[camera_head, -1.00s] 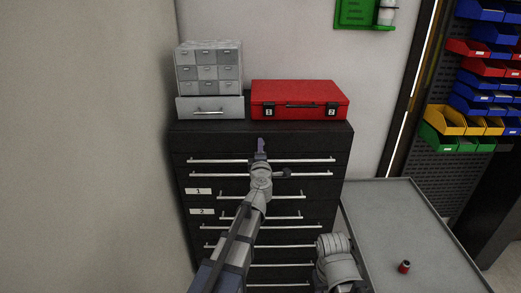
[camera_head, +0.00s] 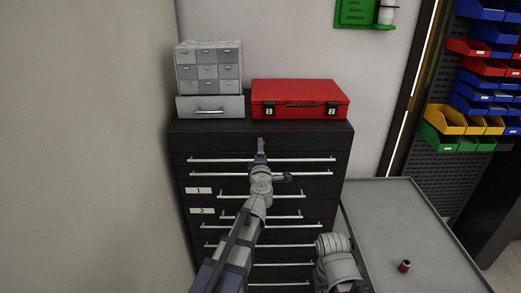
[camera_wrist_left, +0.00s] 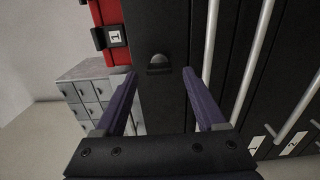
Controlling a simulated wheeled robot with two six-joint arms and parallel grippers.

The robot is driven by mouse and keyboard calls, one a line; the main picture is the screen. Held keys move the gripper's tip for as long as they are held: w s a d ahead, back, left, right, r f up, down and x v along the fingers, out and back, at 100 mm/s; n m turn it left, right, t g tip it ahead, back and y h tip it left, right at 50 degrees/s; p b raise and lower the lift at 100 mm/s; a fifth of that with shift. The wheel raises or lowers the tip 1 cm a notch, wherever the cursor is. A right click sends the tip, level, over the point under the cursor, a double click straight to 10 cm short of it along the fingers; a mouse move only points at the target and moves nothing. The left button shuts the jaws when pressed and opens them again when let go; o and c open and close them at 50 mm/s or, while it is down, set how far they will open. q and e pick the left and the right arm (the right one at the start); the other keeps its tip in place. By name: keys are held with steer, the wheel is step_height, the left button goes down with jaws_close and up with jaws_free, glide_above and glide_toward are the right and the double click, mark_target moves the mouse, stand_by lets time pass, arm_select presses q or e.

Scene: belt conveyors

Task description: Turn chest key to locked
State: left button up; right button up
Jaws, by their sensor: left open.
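The black tool chest (camera_head: 330,143) stands against the wall, with several drawers and long silver handles. The key lock (camera_wrist_left: 159,66) shows in the left wrist view as a small rounded grey piece on the chest's front panel. My left gripper (camera_head: 261,143) is in front of the chest's top front panel. In the left wrist view its two purple fingers (camera_wrist_left: 160,88) are apart, with the lock ahead between them and nothing held. The key's turned position is hard to tell. In the head view the gripper hides the lock. My right gripper is not visible.
A red case (camera_head: 298,95) and a grey small-parts cabinet (camera_head: 209,70) stand on the chest. A grey table (camera_head: 390,225) to the right holds a small red-and-dark item (camera_head: 404,266). Colored bins (camera_head: 478,100) hang farther right.

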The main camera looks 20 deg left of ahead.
arm_select(q)
steer(key=v, duration=0.5)
steer(key=shift+s, duration=0.25)
